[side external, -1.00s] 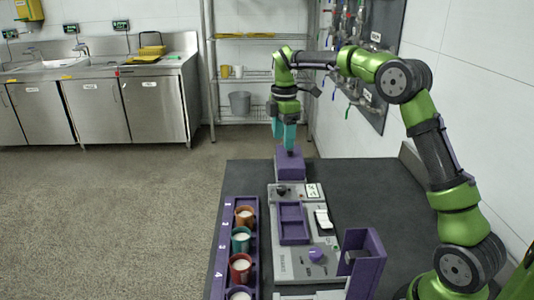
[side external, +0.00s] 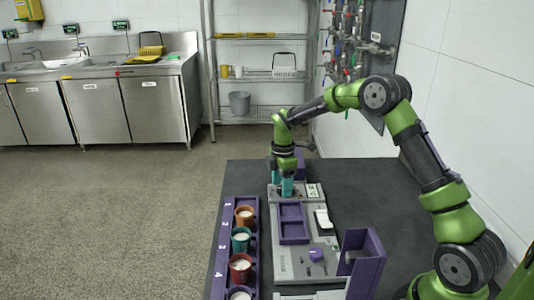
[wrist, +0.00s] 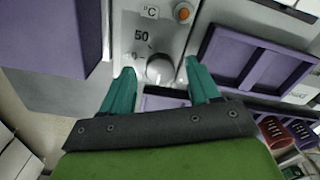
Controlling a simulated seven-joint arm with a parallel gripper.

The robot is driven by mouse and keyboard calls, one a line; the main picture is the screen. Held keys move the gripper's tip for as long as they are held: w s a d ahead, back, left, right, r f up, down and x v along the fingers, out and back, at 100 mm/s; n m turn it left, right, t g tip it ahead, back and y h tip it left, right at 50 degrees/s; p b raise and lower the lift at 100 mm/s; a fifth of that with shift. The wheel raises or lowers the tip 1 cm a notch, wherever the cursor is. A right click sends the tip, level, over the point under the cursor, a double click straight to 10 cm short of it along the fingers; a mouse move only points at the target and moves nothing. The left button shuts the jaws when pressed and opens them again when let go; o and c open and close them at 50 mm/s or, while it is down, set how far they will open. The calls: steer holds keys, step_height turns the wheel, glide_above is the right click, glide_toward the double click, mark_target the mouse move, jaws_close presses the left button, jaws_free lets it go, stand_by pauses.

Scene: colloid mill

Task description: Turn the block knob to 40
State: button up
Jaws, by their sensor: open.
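I cannot make out exactly which mark the knob points to. My gripper (wrist: 159,72) is open, with one teal finger on each side of the knob; I cannot tell whether they touch it. In the side view my gripper (side external: 281,189) is low at the back end of the grey machine (side external: 291,265) and hides the knob.
A purple block (side external: 300,163) stands just behind my gripper. A purple two-part tray (side external: 293,224) and a purple knob (side external: 316,255) lie nearer on the machine. A rack (side external: 222,252) of several cups stands left, a purple holder (side external: 369,265) at front right.

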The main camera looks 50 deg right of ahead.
steer(key=shift+f, duration=0.25)
steer(key=c, duration=1)
steer(key=shift+c, duration=0.2)
